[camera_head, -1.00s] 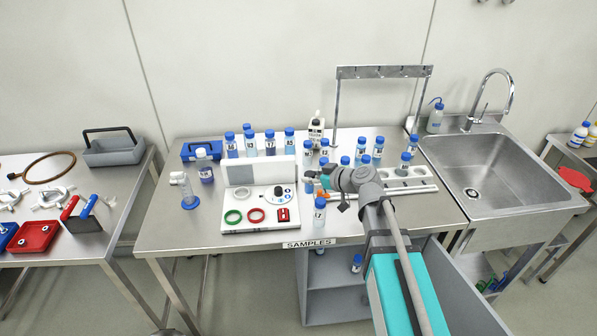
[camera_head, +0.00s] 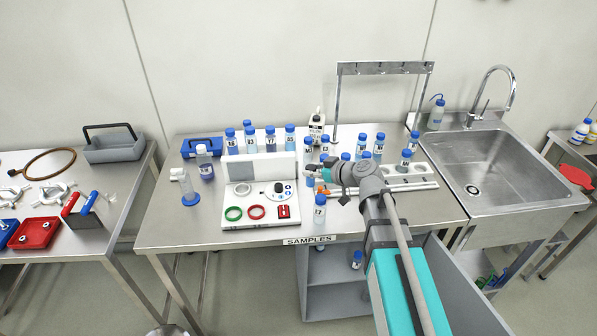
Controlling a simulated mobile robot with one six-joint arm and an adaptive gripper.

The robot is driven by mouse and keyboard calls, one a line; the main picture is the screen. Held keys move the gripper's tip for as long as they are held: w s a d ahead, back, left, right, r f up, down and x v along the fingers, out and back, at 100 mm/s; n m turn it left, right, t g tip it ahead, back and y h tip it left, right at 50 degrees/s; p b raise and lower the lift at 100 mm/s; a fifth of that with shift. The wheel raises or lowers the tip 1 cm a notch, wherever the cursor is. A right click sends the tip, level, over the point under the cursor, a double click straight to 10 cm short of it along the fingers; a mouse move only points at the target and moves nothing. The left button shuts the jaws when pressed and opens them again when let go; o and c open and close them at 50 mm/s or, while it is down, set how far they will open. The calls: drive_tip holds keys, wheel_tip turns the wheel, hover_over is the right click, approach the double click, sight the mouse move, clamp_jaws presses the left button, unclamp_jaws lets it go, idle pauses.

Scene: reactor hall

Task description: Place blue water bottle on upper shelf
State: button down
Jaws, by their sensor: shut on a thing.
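My gripper (camera_head: 318,174) reaches in over the sample table from the front right, pointing left. It is shut on a small blue-capped bottle (camera_head: 309,182) at its tip. The fingers and part of this bottle are small and partly hidden, so its label cannot be read. Several similar blue-capped bottles stand upright close by, one (camera_head: 320,209) in front of the gripper and others (camera_head: 363,143) behind it. Below the table front is a grey shelf unit (camera_head: 332,275) with the SAMPLES label (camera_head: 308,241) above it. A blue-capped bottle (camera_head: 357,259) stands inside it.
A white panel with rings (camera_head: 262,210) lies left of the gripper. A row of bottles (camera_head: 250,143) stands behind it. A white holed rack (camera_head: 402,176) and a metal hook stand (camera_head: 384,68) are at the right. The sink (camera_head: 490,180) adjoins the table. The table's front left is clear.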

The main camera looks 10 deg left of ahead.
drive_tip(key=shift+w, duration=0.1)
drive_tip(key=w+a+f+b, duration=0.2)
drive_tip(key=w+f+b, duration=0.2)
drive_tip(key=w, duration=0.2)
drive_tip(key=w+a+f+b, duration=0.2)
drive_tip(key=w+f+b, duration=0.3)
drive_tip(key=w, duration=0.1)
drive_tip(key=shift+w+a, duration=0.15)
drive_tip(key=shift+a, duration=0.1)
drive_tip(key=shift+f, duration=0.15)
drive_tip(key=shift+w+a+f+b, duration=0.15)
drive_tip(key=shift+w+f+b, duration=0.3)
drive_tip(key=shift+b, duration=0.2)
drive_tip(key=shift+s+f+b, duration=0.1)
drive_tip(key=shift+f+b, duration=1.3)
drive_tip(key=shift+f, duration=0.1)
drive_tip(key=shift+f, duration=0.1)
drive_tip(key=shift+c, duration=1.5)
unclamp_jaws()
